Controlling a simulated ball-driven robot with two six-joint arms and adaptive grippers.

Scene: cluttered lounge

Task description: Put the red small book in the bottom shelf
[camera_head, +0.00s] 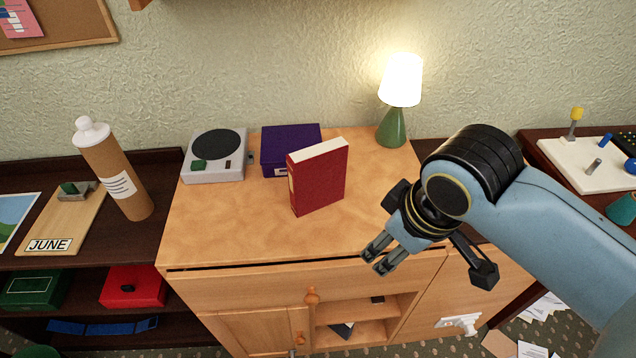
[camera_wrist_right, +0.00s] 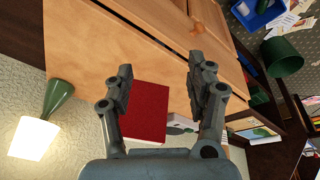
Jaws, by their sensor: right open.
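The red book (camera_head: 319,181) stands upright on top of the wooden cabinet (camera_head: 240,225). In the right wrist view the red book (camera_wrist_right: 146,112) shows between and beyond the fingers. My right gripper (camera_head: 378,263) is open and empty, to the right of the book and nearer the cabinet's front edge; its fingers also show in the right wrist view (camera_wrist_right: 160,80). The open shelf (camera_head: 345,333) is low in the cabinet's front, below the drawer, with a dark item lying inside. My left gripper is out of view.
A purple box (camera_head: 290,148) sits behind the book, with a grey record player (camera_head: 216,156) to its left. A lit lamp (camera_head: 391,126) stands at the back right. A brown bottle (camera_head: 119,178) stands on the dark left shelf. The cabinet top's front left is clear.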

